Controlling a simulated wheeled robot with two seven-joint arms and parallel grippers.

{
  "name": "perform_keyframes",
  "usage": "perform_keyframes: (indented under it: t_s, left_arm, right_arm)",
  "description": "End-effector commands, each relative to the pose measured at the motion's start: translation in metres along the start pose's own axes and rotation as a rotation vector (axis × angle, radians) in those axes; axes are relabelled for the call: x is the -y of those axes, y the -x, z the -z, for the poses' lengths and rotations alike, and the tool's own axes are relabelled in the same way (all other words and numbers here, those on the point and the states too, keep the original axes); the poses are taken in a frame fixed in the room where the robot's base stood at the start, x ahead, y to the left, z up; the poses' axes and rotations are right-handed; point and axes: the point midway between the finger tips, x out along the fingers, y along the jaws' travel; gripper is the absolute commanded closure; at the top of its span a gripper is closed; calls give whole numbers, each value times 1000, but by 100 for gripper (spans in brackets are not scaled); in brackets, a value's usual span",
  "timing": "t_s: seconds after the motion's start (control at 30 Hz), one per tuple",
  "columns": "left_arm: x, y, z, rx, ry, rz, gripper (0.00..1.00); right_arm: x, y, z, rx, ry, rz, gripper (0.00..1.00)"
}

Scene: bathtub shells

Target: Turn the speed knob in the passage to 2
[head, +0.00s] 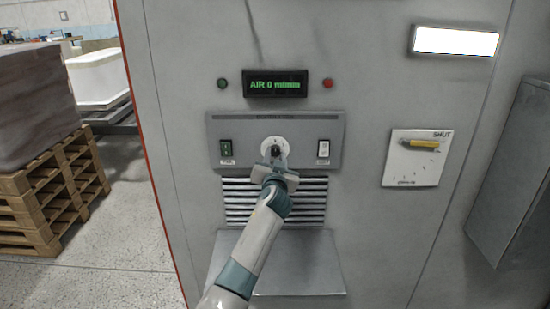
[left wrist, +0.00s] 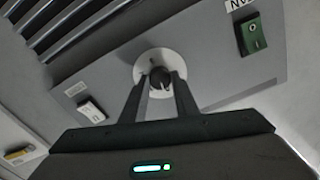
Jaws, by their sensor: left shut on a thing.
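The speed knob is a small black knob (head: 275,151) on a round white dial (head: 283,142), in the middle of a grey control panel (head: 320,125) on the cabinet wall. The knob also shows in the left wrist view (left wrist: 158,78), with the dial (left wrist: 150,60) behind it. My left gripper (head: 275,160) is at the knob from below, its fingers shut on it, one on each side. The dial's numbers are too small to read, and the fingers hide its lower part. The display (head: 275,84) above reads "AIR 0 m/min" in green. My right gripper is not in view.
A green switch (head: 226,148) and a white switch (head: 323,149) flank the dial. A vent grille (head: 240,200) and a grey shelf (head: 310,270) lie below. A yellow lever (head: 424,144) on a white "SHUT" plate is at right. A loaded pallet (head: 50,195) stands left, beside open floor.

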Motion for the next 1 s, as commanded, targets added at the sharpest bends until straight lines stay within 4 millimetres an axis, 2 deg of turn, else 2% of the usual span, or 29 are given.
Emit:
perform_keyframes:
  t_s: [0.47, 1.0]
  left_arm:
    - [1, 0, 1, 0, -386, 1, 95]
    - [3, 0, 1, 1, -902, 1, 95]
  right_arm:
    - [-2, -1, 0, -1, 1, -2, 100]
    - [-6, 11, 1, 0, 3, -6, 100]
